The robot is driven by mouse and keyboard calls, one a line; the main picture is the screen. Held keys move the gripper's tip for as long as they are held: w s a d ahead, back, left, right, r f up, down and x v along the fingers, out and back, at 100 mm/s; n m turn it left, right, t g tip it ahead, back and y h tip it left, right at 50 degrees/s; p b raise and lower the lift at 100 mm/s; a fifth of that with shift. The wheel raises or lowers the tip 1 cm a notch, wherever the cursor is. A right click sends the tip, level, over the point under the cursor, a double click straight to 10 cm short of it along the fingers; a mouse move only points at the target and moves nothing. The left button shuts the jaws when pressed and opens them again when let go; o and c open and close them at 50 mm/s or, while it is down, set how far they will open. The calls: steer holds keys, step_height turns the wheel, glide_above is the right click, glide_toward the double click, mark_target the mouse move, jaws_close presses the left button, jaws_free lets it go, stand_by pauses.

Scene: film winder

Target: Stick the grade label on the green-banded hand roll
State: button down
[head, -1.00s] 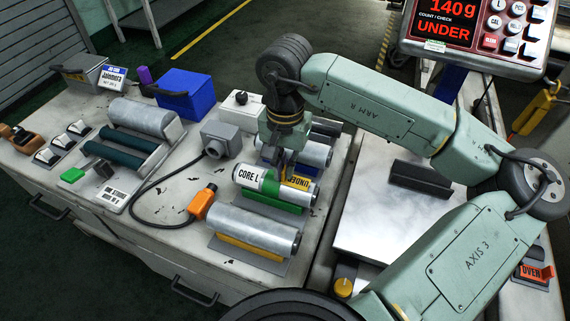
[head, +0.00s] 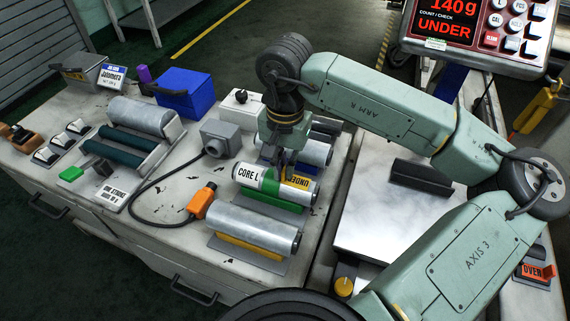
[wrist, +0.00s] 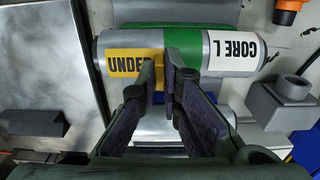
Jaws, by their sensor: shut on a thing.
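The green-banded hand roll (head: 276,173) is a silver roll with a white "CORE L" label and a green band. It lies in a green cradle (head: 272,201) and also shows in the wrist view (wrist: 202,45). The yellow grade label (head: 300,182) reads "UNDER" and lies against the roll beside the green band. In the wrist view the label (wrist: 122,63) shows "UNDE"; its last letter is hidden behind a finger. My gripper (head: 285,170) is shut on the label's edge over the roll, its fingertips (wrist: 162,64) close to the green band.
A silver roll in a yellow-marked cradle (head: 252,230) is in front, and another silver roll (head: 314,152) behind. An orange-ended cable (head: 201,203) lies to the left. The scale display (head: 450,28) reads 140g UNDER; its pale plate (head: 378,225) is to the right, with a dark cradle.

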steer(key=shift+f+b, duration=0.4)
steer(key=shift+b, duration=0.4)
stand_by(1.5)
stand_by(0.5)
steer(key=c, duration=1.7)
jaws_free()
steer(key=shift+r, duration=0.1)
